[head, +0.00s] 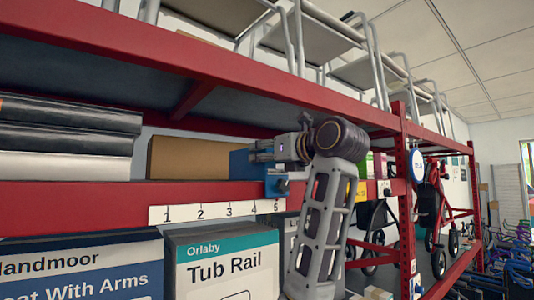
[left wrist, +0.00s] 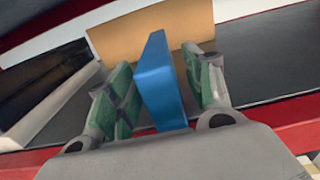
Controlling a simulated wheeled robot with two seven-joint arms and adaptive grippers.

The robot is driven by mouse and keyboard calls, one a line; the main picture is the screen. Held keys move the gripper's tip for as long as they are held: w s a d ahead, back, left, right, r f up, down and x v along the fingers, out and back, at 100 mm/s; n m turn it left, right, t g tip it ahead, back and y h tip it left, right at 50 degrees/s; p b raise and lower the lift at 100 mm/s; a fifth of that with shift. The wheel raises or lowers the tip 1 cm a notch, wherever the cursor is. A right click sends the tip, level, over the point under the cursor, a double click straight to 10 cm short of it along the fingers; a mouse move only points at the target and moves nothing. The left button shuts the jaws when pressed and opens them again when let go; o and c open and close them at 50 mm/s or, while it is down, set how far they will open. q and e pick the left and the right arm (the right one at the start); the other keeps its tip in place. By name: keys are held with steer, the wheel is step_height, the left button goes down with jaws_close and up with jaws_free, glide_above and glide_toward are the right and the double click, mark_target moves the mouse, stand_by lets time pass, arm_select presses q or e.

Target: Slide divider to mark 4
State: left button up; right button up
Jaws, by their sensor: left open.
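The blue divider (head: 242,166) stands upright on the shelf, and its blue front piece sits on the red front beam (head: 80,204) just above mark 5. A white number strip (head: 217,211) on that beam reads 1 to 5 from left to right. My left gripper (head: 262,151) is at the upper part of the divider, partly hiding it. In the left wrist view, the divider (left wrist: 163,85) stands between the two green-padded fingers of my open left gripper (left wrist: 160,92). A gap shows on the left finger's side; the right finger is closer, and contact there is unclear. My right gripper is not in view.
An upper red-edged shelf (head: 220,60) hangs above the gripper. Below the beam are the Tub Rail box (head: 225,262) and Handmoor box (head: 80,270). A red post (head: 404,190) stands at right.

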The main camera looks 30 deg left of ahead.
arm_select(q)
jaws_close()
stand_by(0.4)
